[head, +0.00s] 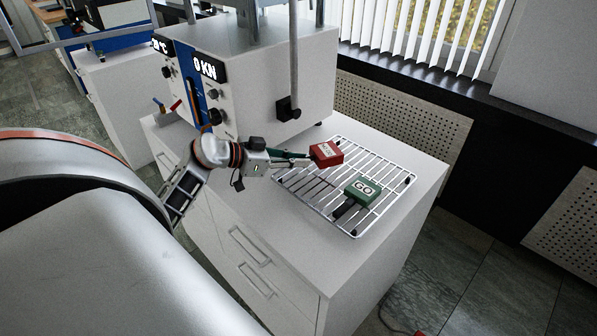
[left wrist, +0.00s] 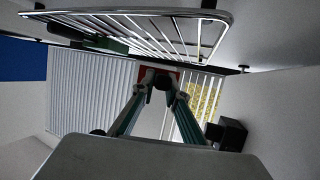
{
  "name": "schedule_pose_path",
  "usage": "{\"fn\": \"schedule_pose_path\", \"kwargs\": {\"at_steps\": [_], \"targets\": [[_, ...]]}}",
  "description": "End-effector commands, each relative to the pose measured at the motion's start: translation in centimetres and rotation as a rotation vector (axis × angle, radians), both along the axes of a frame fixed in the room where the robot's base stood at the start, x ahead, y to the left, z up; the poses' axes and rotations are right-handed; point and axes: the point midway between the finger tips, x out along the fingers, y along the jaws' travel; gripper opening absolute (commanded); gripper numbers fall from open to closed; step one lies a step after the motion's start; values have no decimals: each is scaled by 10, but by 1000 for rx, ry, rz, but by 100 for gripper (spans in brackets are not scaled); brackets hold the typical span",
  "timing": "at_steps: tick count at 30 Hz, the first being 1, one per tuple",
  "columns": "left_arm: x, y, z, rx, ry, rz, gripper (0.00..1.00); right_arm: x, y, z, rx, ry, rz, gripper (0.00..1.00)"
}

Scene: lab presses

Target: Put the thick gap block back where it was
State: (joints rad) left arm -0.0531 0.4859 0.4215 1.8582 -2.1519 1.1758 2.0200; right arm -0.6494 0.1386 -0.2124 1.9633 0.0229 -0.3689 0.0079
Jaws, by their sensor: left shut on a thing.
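My left gripper (head: 304,158) is shut on a red block (head: 327,153) with a pale label too small to read. It holds the block over the back left part of a wire rack (head: 333,226); whether the block touches the wires cannot be told. In the left wrist view the fingers (left wrist: 161,84) close together on the red block (left wrist: 144,74), mostly hidden behind them. A green block (head: 367,184) with a label like "GO" and a dark handle lies on the rack's front right. Which block is the thick one is not clear. My right gripper is not in view.
The rack stands on a white cabinet top (head: 405,165). A press housing (head: 270,75) with a "0 KN" display and a side lever (head: 293,60) stands close behind my left gripper. Bare rack shows right of the red block.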

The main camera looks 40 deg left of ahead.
Motion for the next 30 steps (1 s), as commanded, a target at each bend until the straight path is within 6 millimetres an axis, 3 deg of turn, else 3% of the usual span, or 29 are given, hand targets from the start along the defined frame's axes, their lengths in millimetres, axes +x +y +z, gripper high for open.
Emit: {"fn": "schedule_pose_path", "kwargs": {"at_steps": [1,6,18,19,21,30], "targets": [[0,0,-12,-3,3,1,0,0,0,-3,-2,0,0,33],[0,0,-35,-1,1,2,0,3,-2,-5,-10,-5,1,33],[0,0,-38,0,-2,1,0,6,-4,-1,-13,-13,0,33],[0,0,-40,0,1,0,16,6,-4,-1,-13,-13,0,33],[0,0,-40,0,1,0,30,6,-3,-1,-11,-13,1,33],[0,0,-40,0,1,0,30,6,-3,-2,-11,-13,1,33]]}}
